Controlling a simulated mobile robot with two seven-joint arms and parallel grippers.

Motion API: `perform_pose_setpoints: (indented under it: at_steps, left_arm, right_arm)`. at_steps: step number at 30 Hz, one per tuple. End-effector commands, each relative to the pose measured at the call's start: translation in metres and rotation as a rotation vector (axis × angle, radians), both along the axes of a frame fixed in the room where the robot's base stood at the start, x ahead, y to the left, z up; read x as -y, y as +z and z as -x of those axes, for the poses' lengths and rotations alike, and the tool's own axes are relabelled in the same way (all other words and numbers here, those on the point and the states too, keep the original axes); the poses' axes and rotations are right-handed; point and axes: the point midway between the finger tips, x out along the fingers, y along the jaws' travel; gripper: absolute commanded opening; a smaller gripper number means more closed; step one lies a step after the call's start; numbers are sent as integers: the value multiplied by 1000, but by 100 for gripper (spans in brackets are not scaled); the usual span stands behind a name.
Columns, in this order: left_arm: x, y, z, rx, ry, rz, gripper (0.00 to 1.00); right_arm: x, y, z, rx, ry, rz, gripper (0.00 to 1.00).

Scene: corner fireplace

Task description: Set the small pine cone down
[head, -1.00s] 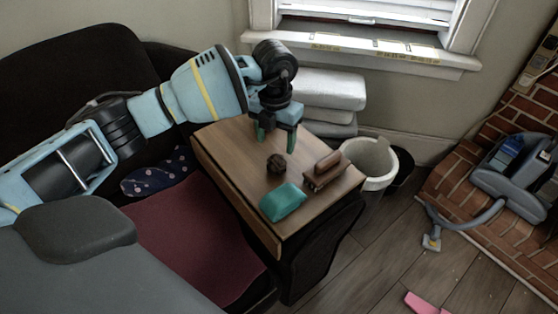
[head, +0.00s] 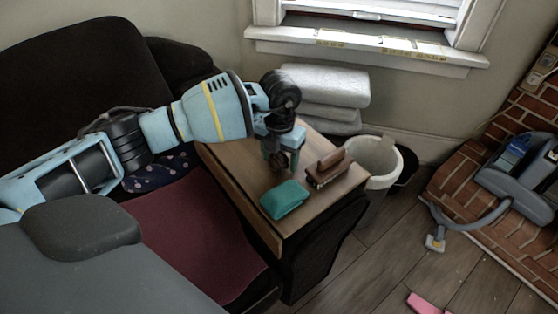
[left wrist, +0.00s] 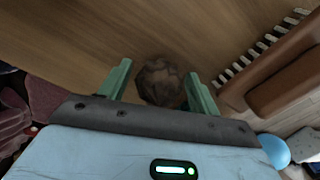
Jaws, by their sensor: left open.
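The small pine cone (head: 278,161) is brown and round and sits on the wooden board on the sofa arm. In the left wrist view the pine cone (left wrist: 160,82) lies between the two green fingers, with a narrow gap visible on each side. My left gripper (head: 281,160) points down over the board with its fingers around the pine cone; it also shows in the left wrist view (left wrist: 160,88). It is open. The lower part of the pine cone is hidden in the left wrist view. My right gripper is not in view.
A teal soft block (head: 285,199) lies in front of the gripper on the wooden board (head: 238,165). A wooden brush (head: 328,168) lies just right of the gripper; its bristles (left wrist: 262,45) show in the left wrist view. A white bin (head: 373,160) stands beyond the board.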

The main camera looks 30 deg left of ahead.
Motion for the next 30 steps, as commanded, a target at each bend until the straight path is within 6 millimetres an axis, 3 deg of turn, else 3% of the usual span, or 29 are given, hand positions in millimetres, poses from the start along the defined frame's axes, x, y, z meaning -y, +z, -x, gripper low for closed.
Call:
perform_pose_setpoints:
  at_steps: [2,13,23,30]
  left_arm:
    - [0,1,0,0,0,0,63]
    - [0,1,0,0,0,0,15]
    - [0,9,0,2,-1,1,15]
    - [0,50,-1,5,-1,1,15]
  right_arm:
    - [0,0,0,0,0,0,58]
    - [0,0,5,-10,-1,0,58]
    - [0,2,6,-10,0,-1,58]
    - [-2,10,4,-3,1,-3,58]
